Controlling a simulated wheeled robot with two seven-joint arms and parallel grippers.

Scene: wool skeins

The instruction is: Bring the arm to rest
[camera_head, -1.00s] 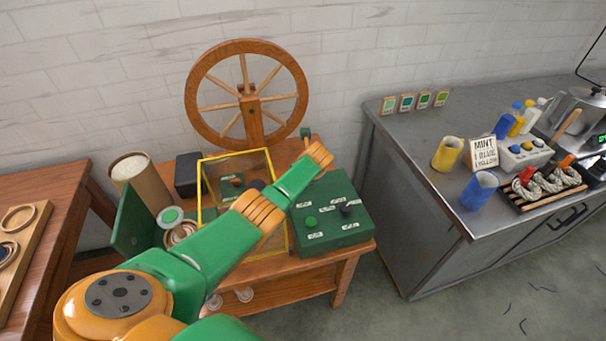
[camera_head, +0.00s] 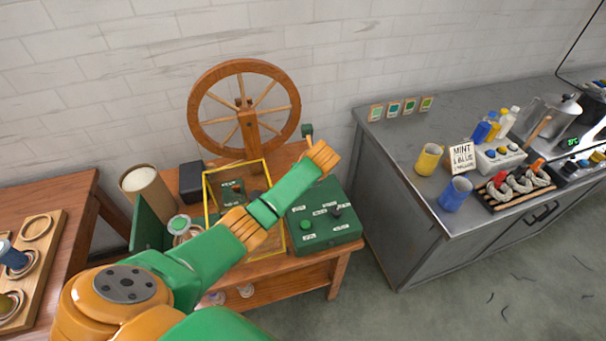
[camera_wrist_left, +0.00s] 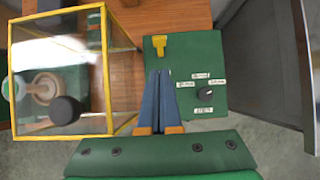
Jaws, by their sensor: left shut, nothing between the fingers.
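My left arm (camera_head: 210,255) reaches from the lower left across the front of the small wooden table. Its far orange end (camera_head: 322,156) is over the dark green control box (camera_head: 335,232); the fingers do not show clearly in the head view. In the left wrist view the left gripper's blue fingers (camera_wrist_left: 165,102) are shut together, empty, and seen against the green box (camera_wrist_left: 213,72) with its yellow lever, black knob and white labels. I cannot tell how high above it they are. My right gripper is not in view.
A yellow-framed clear case (camera_head: 207,190) stands left of the green box. A spinning wheel (camera_head: 249,135) stands behind. A cardboard tube (camera_head: 147,190) is at the left. A grey counter (camera_head: 400,190) with yellow and blue cups is at the right. A wooden board (camera_head: 45,255) lies far left.

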